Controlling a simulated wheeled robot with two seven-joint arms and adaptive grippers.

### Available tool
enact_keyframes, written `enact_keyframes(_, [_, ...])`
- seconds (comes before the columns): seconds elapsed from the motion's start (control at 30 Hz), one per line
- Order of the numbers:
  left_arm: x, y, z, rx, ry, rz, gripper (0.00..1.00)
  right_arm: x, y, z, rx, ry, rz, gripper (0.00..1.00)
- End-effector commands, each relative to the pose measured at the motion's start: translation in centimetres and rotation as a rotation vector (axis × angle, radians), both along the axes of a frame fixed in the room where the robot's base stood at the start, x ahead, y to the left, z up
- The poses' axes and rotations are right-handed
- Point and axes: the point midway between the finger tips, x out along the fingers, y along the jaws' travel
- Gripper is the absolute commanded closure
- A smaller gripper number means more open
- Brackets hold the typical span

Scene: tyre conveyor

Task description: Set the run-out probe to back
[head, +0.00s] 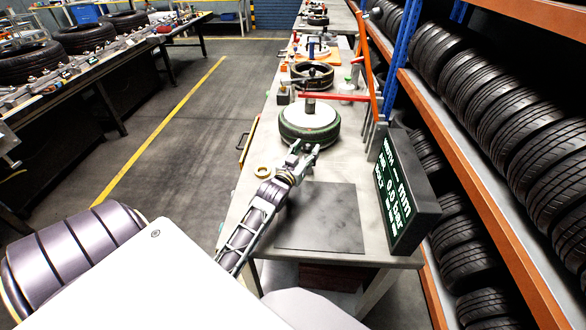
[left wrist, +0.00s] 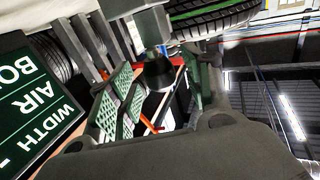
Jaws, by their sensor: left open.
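A tyre with a green band and a white disc face (head: 309,117) lies flat on the long bench. A red bar (head: 335,96) reaches over it from an orange post (head: 374,95). No part is clearly marked as the run-out probe. My left gripper (head: 305,147) is at the near edge of the tyre. In the left wrist view it (left wrist: 160,100) is open, with green-padded fingers apart. A dark rounded knob (left wrist: 158,72) on a grey block shows between the fingers; I cannot tell whether they touch it. My right gripper is not in view.
A black display with white text (head: 408,190) stands at the bench's right edge, beside a dark flat mat (head: 318,216). A tan ring (head: 263,171) lies left of my left wrist. Racks of tyres (head: 520,130) line the right side. Another tyre (head: 312,75) lies farther along the bench.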

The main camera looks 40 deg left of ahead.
Motion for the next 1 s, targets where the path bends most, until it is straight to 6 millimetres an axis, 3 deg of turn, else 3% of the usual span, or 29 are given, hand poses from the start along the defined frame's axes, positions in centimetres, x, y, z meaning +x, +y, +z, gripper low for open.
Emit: enact_keyframes(1.0, [-8.3, -1.3, 0.0, 0.0, 0.001, 0.0, 0.5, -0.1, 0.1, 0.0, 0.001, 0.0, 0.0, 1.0])
